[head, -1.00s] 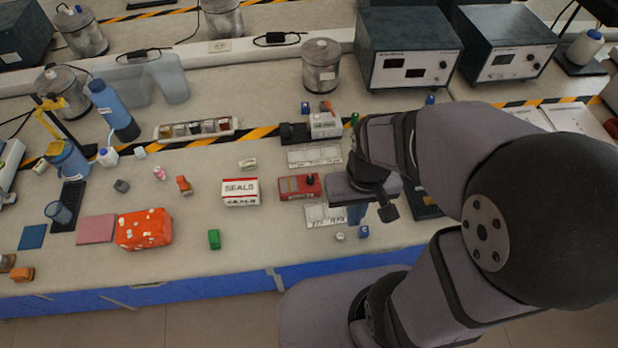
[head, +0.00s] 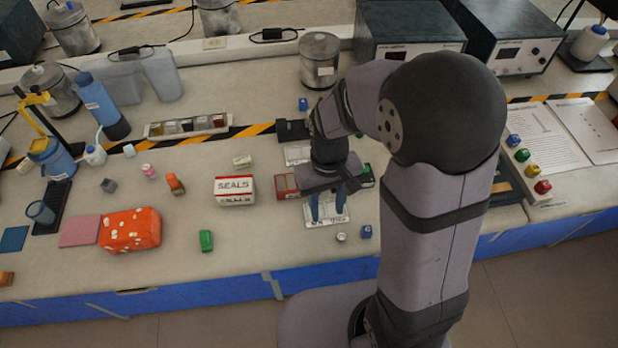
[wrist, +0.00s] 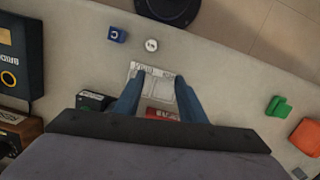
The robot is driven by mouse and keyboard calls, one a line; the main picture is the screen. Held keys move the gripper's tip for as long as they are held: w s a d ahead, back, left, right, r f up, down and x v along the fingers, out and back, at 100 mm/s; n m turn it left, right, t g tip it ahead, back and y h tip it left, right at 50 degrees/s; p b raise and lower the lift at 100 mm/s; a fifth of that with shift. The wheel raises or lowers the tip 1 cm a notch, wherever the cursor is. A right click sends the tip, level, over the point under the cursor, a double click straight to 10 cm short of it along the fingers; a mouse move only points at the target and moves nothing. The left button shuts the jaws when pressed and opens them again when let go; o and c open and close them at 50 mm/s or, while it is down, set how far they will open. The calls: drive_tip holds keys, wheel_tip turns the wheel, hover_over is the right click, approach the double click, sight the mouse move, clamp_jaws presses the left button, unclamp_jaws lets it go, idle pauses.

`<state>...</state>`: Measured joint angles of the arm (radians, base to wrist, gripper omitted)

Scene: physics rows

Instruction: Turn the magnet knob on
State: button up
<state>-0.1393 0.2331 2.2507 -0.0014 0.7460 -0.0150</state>
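A red box (head: 287,186), with part of its lettering showing as "MAGN" in the wrist view (wrist: 162,114), sits on the bench. My wrist hides much of it in the head view, and its black knob is hidden in both views. My gripper (head: 327,210) points down over the bench at the red box's near right side. Its two blue fingers are apart with nothing between them. In the wrist view the gripper (wrist: 157,92) frames a white printed card (wrist: 150,76) lying below it, with the red box's lettered face behind.
A small blue cube (head: 366,232) and a round white piece (head: 341,238) lie near the bench's front edge. A SEALS box (head: 235,190) stands to the left. A black box (wrist: 94,102) with green on top is close beside the gripper. Bare bench lies around the green block (head: 206,240).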

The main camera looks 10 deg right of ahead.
drive_tip(key=w+n, duration=0.1)
drive_tip(key=w, duration=0.1)
drive_tip(key=w+a+n, duration=0.1)
drive_tip(key=w, duration=0.2)
drive_tip(key=w+a+r, duration=0.1)
drive_tip(key=w, duration=0.2)
drive_tip(key=shift+w+r+n+t, duration=0.1)
drive_tip(key=shift+n+t, duration=0.3)
drive_tip(key=w+r+n, duration=0.1)
drive_tip(key=n, duration=0.1)
drive_tip(key=w+r+n, duration=0.1)
drive_tip(key=r, duration=0.1)
drive_tip(key=w+r+n, duration=0.1)
drive_tip(key=w+n, duration=0.1)
drive_tip(key=shift+w+a+r+n+t, duration=0.1)
drive_tip(key=shift+a+r+n+t, duration=0.2)
drive_tip(key=shift+r, duration=0.1)
drive_tip(key=shift+s+d+n, duration=0.1)
drive_tip(key=shift+s+n, duration=0.25)
drive_tip(key=shift+n, duration=0.35)
drive_tip(key=shift+s+n, duration=0.15)
drive_tip(key=shift+n, duration=0.85)
drive_tip(key=shift+f, duration=0.1)
drive_tip(key=shift+f+p, duration=0.5)
drive_tip(key=shift+f, duration=3.1)
clamp_jaws()
